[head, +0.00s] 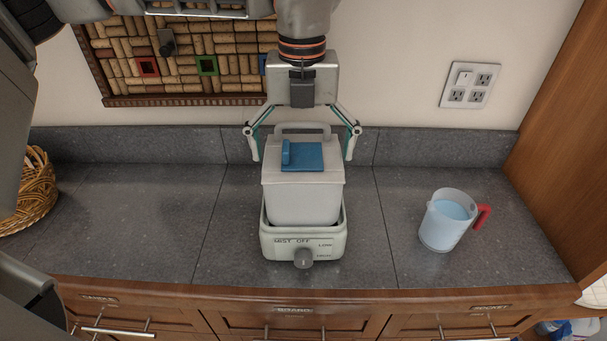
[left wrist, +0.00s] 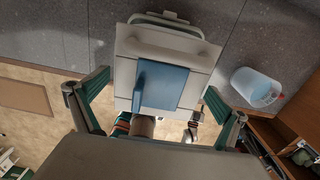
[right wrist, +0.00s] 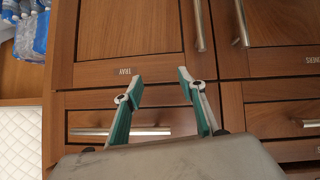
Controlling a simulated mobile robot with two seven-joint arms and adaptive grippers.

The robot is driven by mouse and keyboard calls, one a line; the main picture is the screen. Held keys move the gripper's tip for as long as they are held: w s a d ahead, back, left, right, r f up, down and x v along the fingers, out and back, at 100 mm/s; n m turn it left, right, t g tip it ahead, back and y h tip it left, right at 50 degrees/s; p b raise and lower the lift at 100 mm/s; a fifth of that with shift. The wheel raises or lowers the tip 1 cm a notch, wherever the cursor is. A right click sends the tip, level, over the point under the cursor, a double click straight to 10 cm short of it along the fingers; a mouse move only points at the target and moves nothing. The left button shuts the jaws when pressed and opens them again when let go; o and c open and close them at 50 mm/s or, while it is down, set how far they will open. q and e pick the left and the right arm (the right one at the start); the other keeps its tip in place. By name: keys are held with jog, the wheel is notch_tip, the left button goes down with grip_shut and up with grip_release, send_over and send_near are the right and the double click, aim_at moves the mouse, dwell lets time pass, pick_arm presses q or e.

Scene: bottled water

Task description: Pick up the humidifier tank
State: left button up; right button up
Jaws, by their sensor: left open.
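The humidifier tank (head: 303,207) is a pale box with a blue panel (head: 303,157) and a raised handle loop (head: 303,128) on top. It sits upright in the white humidifier base (head: 330,245), which has a grey knob and a "MIST OFF" label. My left gripper (head: 303,152) is open and empty, coming down from above with its fingers spread on either side of the tank's top. In the left wrist view the tank (left wrist: 124,75) lies between the wide-open fingers. My right gripper (right wrist: 159,86) is open and empty in front of wooden cabinet fronts.
A clear pitcher (head: 441,228) of water with a red handle stands right of the humidifier on the grey counter (head: 150,220). A wicker basket (head: 35,190) is at the left. A cork board (head: 190,60) and outlet plate (head: 470,85) are on the wall. Counter beside the humidifier is clear.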

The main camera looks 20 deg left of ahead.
pick_arm(q)
notch_tip(320, 180, down, 3)
jog(key=shift+f+p, duration=0.15)
jog(key=shift+p, duration=0.15)
jog(key=shift+w, duration=0.1)
pick_arm(e)
jog(key=shift+w+d+f, duration=0.1)
jog(key=shift+d, duration=0.45)
pick_arm(q)
jog(key=c, duration=1.3)
jog(key=shift+o, duration=0.2)
pick_arm(e)
jog(key=shift+a, duration=0.15)
pick_arm(q)
jog(key=shift+r, duration=1.15)
notch_tip(320, 180, up, 3)
jog(key=shift+r+b, duration=0.2)
jog(key=shift+b, duration=0.3)
notch_tip(320, 180, up, 2)
jog(key=shift+r, duration=1.15)
pick_arm(e)
jog(key=shift+w+a+r, duration=0.25)
jog(key=shift+w+a, duration=0.05)
jog(key=shift+a, duration=0.25)
